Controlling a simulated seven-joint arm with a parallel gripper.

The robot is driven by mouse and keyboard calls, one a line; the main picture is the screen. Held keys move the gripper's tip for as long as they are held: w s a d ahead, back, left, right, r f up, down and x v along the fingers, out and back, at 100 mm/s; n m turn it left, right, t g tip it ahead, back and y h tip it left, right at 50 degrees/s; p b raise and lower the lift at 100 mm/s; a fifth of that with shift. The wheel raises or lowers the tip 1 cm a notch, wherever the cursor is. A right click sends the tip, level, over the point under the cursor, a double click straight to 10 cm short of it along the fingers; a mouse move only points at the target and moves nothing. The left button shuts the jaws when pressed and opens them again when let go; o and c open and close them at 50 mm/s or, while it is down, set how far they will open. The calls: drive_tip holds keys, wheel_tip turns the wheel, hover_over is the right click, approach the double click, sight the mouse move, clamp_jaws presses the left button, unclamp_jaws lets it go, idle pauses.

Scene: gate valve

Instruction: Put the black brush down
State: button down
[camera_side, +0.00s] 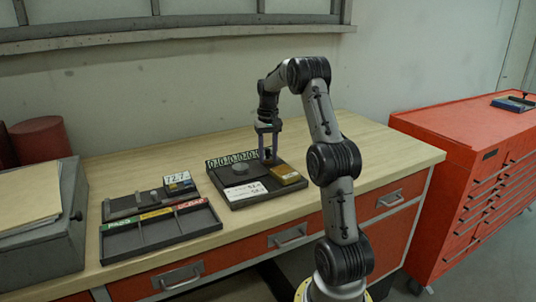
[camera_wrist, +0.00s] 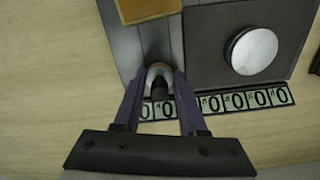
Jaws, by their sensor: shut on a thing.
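My gripper (camera_side: 268,155) points down over the back right part of a dark tray on the wooden bench. In the wrist view my gripper (camera_wrist: 161,80) is shut on the black brush (camera_wrist: 159,90), a slim dark upright piece between the two purple-grey fingers. A pale rounded part shows around its far end. The brush is seen nearly end-on, and I cannot tell whether it touches the tray. In the side view the fingers hide most of it. The dark tray (camera_side: 219,181) also shows in the wrist view (camera_wrist: 208,62).
The tray carries a row of number tiles (camera_side: 231,159), a round pale disc (camera_side: 240,167) and a yellow-brown block (camera_side: 285,174). A sorting tray with coloured labels (camera_side: 160,232) and a small rack (camera_side: 135,205) stand left. Bare bench (camera_side: 365,150) lies right.

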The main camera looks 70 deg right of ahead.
sight(268, 149)
drive_tip(key=shift+c, duration=2.3)
unclamp_jaws()
drive_tip(key=shift+f, duration=0.15)
wheel_tip(268, 149, up, 12)
drive_tip(key=w+a+r+n, duration=0.1)
drive_tip(key=w+a+r, duration=0.1)
drive_tip(key=a, duration=0.4)
drive_tip(key=w+a+r+n, duration=0.1)
drive_tip(key=a+r+n, duration=0.1)
drive_tip(key=a, duration=0.4)
drive_tip(key=s+a+f+n+t+h, duration=0.1)
drive_tip(key=s+a+n+t, duration=0.15)
drive_tip(key=a, duration=0.85)
drive_tip(key=s+a+n+t, duration=0.1)
drive_tip(key=s+a+n, duration=0.25)
drive_tip(key=a, duration=0.75)
drive_tip(key=s+a+f+n+t+y, duration=0.1)
drive_tip(key=s+a+f+n+t, duration=0.1)
drive_tip(key=s+a+f, duration=0.4)
drive_tip(key=shift+s+a+f+n, duration=0.2)
drive_tip(key=shift+s+f+n, duration=0.15)
drive_tip(key=shift+s, duration=0.6)
